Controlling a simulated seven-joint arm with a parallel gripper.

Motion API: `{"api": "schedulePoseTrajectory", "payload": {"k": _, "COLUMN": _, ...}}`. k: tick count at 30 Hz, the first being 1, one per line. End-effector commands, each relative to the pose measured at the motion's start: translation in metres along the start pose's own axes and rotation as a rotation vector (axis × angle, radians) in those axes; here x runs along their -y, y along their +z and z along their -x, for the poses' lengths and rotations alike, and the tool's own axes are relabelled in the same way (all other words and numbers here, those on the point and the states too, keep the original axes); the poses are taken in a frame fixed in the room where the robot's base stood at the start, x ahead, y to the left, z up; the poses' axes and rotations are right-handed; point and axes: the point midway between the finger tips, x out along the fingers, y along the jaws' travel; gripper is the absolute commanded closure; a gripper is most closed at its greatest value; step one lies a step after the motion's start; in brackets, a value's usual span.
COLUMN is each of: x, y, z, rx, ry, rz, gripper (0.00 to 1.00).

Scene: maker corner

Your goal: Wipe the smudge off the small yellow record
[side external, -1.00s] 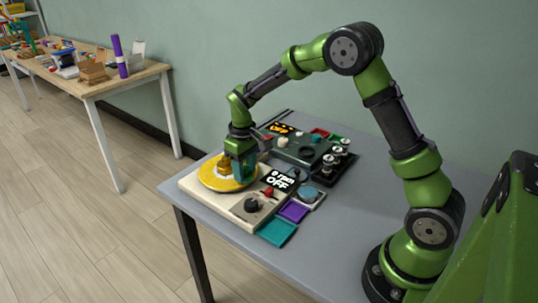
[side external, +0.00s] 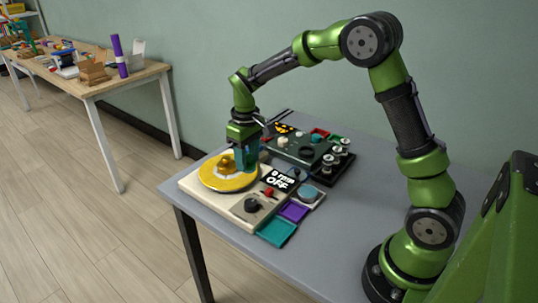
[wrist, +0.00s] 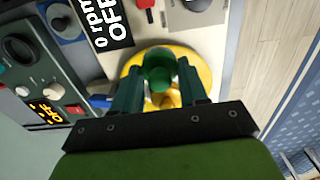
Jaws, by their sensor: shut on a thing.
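In the wrist view the record (wrist: 204,64) shows around and behind my gripper. My gripper (side external: 246,160) points down over the record's back right part. In the wrist view my gripper (wrist: 160,88) is shut on a dark green, round-topped thing (wrist: 158,57). The underside of that thing is hidden, so I cannot tell whether it touches the record. I cannot make out a smudge.
The player's black display (side external: 280,179) reads 0 rpm OFF, with a red lever (side external: 267,192) and a black knob (side external: 252,205) in front. Teal (side external: 276,232) and purple (side external: 294,211) trays lie at the right. A dark green panel (side external: 299,150) stands behind.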

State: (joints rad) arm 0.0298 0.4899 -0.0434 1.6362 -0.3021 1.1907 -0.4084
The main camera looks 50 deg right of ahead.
Motion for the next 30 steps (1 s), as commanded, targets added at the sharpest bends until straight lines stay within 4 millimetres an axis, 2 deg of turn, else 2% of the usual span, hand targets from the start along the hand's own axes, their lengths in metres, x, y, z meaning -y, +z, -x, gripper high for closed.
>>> {"api": "schedulePoseTrajectory", "payload": {"k": 6, "x": 0.0, "y": 0.0, "z": 0.015, "rx": 0.0, "ry": 0.001, "rz": 0.001, "gripper": 0.81}}
{"api": "schedulePoseTrajectory", "payload": {"k": 17, "x": 0.0, "y": -0.001, "z": 0.018, "rx": -0.002, "ry": 0.001, "rz": 0.001, "gripper": 0.81}}
{"api": "schedulePoseTrajectory", "payload": {"k": 24, "x": 0.0, "y": -0.001, "z": 0.039, "rx": -0.003, "ry": 0.001, "rz": 0.002, "gripper": 0.81}}
{"api": "schedulePoseTrajectory", "payload": {"k": 30, "x": 0.0, "y": 0.0, "z": 0.046, "rx": -0.001, "ry": 0.001, "rz": 0.001, "gripper": 0.81}}
